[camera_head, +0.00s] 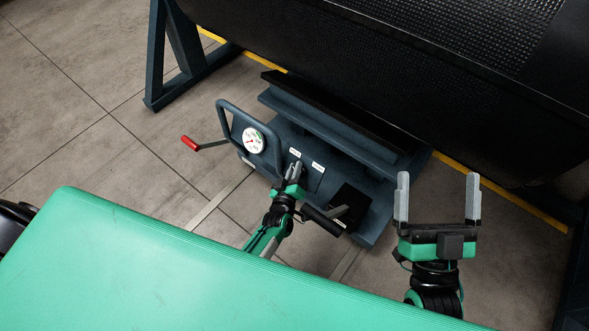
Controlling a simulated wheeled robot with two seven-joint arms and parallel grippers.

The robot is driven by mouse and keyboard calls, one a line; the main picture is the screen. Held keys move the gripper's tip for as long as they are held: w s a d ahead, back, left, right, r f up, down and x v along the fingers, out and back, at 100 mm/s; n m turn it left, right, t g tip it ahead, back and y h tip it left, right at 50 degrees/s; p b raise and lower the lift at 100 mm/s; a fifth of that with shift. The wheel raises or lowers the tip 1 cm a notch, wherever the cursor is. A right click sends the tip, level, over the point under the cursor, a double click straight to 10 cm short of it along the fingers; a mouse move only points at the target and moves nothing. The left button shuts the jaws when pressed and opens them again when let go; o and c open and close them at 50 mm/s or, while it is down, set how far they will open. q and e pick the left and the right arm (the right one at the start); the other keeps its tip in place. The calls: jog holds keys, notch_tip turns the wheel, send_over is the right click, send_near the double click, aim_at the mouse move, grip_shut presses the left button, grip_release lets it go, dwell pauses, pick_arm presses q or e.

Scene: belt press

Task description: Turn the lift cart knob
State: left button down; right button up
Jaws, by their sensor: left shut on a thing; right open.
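The lift cart (362,225) is dark blue and stands on the floor under the large black belt roll. A round white gauge (253,140) with a needle sits on its left side, beside the tube handle (226,108). My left gripper (296,172) is at the cart's control panel (314,178), between small white labels. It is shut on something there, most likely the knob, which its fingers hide. My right gripper (437,200) is open and empty, right of the cart, with its fingers pointing up in the picture.
A lever with a red grip (189,143) sticks out left of the cart. A black box (347,206) and a black bar (322,220) are just right of my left gripper. The black belt roll (430,75) hangs above. Floor at left is clear.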

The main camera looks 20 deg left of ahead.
pick_arm(q)
jog(key=shift+s+d+f, duration=0.1)
jog(key=shift+f, duration=0.1)
jog(key=c, duration=1.6)
grip_release()
jog(key=shift+o, duration=0.8)
jog(key=shift+r, duration=0.1)
jog(key=shift+s, duration=0.2)
jog(key=s+p, duration=0.2)
jog(key=s, duration=1.1)
jog(key=shift+s+d+p, duration=0.15)
jog(key=shift+d+p, duration=0.2)
jog(key=shift+d, duration=0.05)
pick_arm(e)
jog(key=s+a+f+g, duration=0.1)
jog(key=a+f+g, duration=0.2)
jog(key=f+g, duration=0.4)
jog(key=shift+s+a+f+g, duration=0.2)
jog(key=shift+s+f+g, duration=0.15)
jog(key=shift+f, duration=2.05)
pick_arm(q)
jog(key=shift+r, duration=0.1)
pick_arm(e)
jog(key=shift+w, duration=0.1)
